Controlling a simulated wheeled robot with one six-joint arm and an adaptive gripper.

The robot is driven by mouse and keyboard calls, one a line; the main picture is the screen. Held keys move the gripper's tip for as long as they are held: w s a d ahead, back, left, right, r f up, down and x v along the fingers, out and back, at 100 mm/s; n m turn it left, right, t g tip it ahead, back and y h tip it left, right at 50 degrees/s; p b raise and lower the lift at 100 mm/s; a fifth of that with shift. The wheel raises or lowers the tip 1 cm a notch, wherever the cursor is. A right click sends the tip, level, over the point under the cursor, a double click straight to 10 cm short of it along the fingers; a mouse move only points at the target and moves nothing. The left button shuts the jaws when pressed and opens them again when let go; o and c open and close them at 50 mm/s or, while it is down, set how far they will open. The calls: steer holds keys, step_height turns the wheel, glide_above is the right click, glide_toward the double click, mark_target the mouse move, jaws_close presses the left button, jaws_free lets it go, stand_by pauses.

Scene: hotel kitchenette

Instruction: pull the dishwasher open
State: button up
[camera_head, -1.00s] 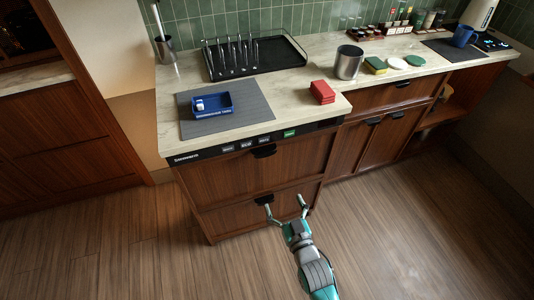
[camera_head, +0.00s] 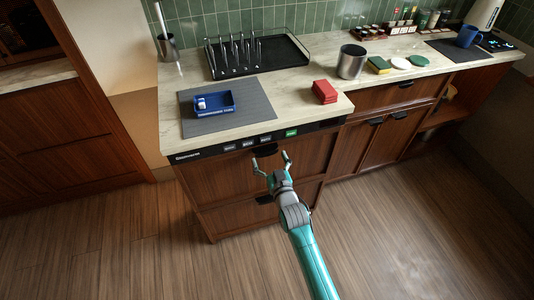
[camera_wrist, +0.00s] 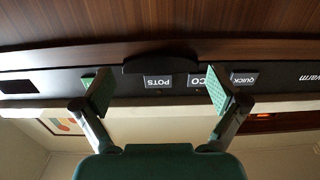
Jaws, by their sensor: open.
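The dishwasher (camera_head: 225,179) has a dark wood front under the counter, with a black control strip (camera_head: 217,148) along its top edge. Its upper front is closed. A black handle (camera_head: 265,151) sits just below the strip; it also shows in the wrist view (camera_wrist: 160,56), between and beyond the fingertips. My gripper (camera_head: 271,163) is open and empty in front of the upper panel, just below the handle in the head view. In the wrist view my gripper (camera_wrist: 157,92) has its green-padded fingers spread wide. I cannot tell whether they touch the dishwasher. A second black handle (camera_head: 264,199) is lower down.
On the counter (camera_head: 290,87) are a grey mat with a blue tray (camera_head: 215,103), red blocks (camera_head: 325,91), a black rack (camera_head: 258,60) and a metal canister (camera_head: 351,61). Cabinets (camera_head: 375,135) stand at the right. The wooden floor (camera_head: 410,230) in front is clear.

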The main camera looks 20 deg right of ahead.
steer(key=shift+w, duration=1.25)
